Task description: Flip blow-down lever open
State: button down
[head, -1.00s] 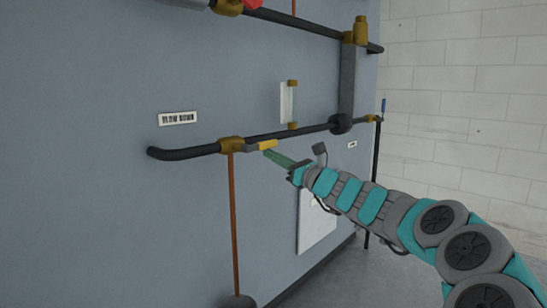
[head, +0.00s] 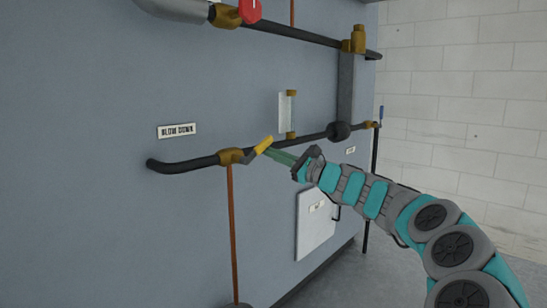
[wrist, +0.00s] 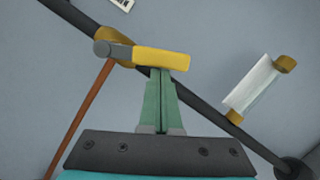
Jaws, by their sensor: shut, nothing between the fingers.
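The blow-down lever (head: 262,146) has a yellow grip on a grey arm and is fixed to a brass valve (head: 230,157) on the lower dark pipe. A BLOW DOWN label (head: 177,130) is on the wall above the pipe. The lever stands at an angle to the pipe, its yellow end raised and swung out. In the wrist view the yellow grip (wrist: 163,60) lies across the fingertips. My gripper (head: 270,152) is shut and empty, its green fingers together; in the wrist view its tips (wrist: 158,73) are at the grip's lower edge, seemingly touching it.
A sight glass (head: 285,113) and a round dark fitting (head: 340,131) are right of the lever. A copper pipe (head: 233,230) drops from the valve. An upper pipe (head: 300,34) carries a red handle (head: 250,11). Open floor lies at the lower right.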

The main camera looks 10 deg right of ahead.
aim_at(266, 141)
jog(key=shift+s+a+r+n+g, duration=0.1)
jog(key=shift+r+n+g, duration=0.3)
jog(key=shift+r+n, duration=0.6)
jog(key=n, duration=0.2)
jog(key=r+n+g, duration=0.1)
jog(key=shift+s+a+n+y, duration=0.2)
jog(key=shift+a+n+y, duration=0.1)
jog(key=r+n, duration=0.1)
jog(key=n, duration=0.1)
jog(key=s+a+r+n, duration=0.1)
jog(key=n, duration=0.1)
jog(key=shift+a+g, duration=0.15)
jog(key=shift+g, duration=0.25)
jog(key=shift+s+a+r+n+g+h+b, duration=0.2)
jog(key=shift+a+n, duration=0.1)
jog(key=shift+n, duration=0.35)
jog(key=shift+s+a+r+n+g+h+b, duration=0.1)
jog(key=shift+s+a+r+n+b, duration=0.2)
jog(key=shift+n, duration=0.3)
jog(key=shift+s+a+r+n+g+h+b, duration=0.15)
jog(key=shift+a+n, duration=0.2)
jog(key=shift+n, duration=0.3)
